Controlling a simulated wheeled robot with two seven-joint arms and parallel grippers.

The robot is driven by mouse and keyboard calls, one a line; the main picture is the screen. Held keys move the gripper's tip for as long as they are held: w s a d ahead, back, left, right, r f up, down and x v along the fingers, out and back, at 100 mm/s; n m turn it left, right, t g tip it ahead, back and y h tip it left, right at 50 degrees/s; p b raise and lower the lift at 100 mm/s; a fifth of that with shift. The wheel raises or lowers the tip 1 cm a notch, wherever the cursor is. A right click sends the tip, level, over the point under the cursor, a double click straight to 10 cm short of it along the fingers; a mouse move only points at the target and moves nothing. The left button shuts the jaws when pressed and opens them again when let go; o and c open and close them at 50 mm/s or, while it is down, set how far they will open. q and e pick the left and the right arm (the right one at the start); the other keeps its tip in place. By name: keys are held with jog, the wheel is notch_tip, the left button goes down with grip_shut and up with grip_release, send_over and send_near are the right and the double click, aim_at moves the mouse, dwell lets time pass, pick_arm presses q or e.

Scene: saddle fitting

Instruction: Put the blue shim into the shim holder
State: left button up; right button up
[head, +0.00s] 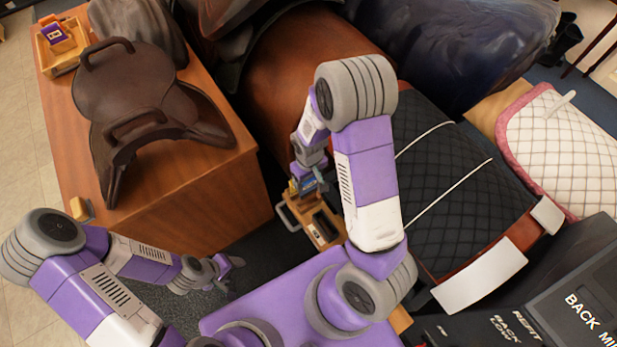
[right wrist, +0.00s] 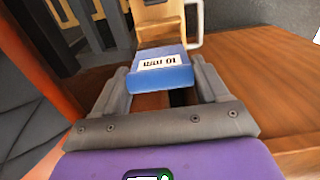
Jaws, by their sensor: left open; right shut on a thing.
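The blue shim (right wrist: 160,70) has a white label reading "10 mm" and sits between the fingers of my right gripper (right wrist: 163,82). In the head view my right gripper (head: 307,184) is shut on it above a small wooden tray. The wooden piece (right wrist: 158,22) just beyond the shim in the right wrist view may be part of the shim holder; I cannot tell whether the shim touches it. My left gripper (head: 228,268) is open and empty, low at the left, apart from the shim and tray.
The wooden tray (head: 326,226) has a metal handle and dark contents. A brown saddle (head: 140,90) stands on a wooden cabinet (head: 195,200). A wooden box (head: 62,44) with a purple item is at the back left. A black quilted pad (head: 455,190) lies to the right of my right arm.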

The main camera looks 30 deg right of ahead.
aim_at(309, 192)
jog(key=shift+f+b, duration=3.9)
jog(key=shift+f, duration=0.95)
jog(key=o, duration=1.3)
jog(key=shift+o, duration=0.2)
jog(key=shift+r, duration=0.15)
notch_tip(309, 192, up, 7)
jog(key=p, duration=0.3)
jog(key=shift+r, duration=0.2)
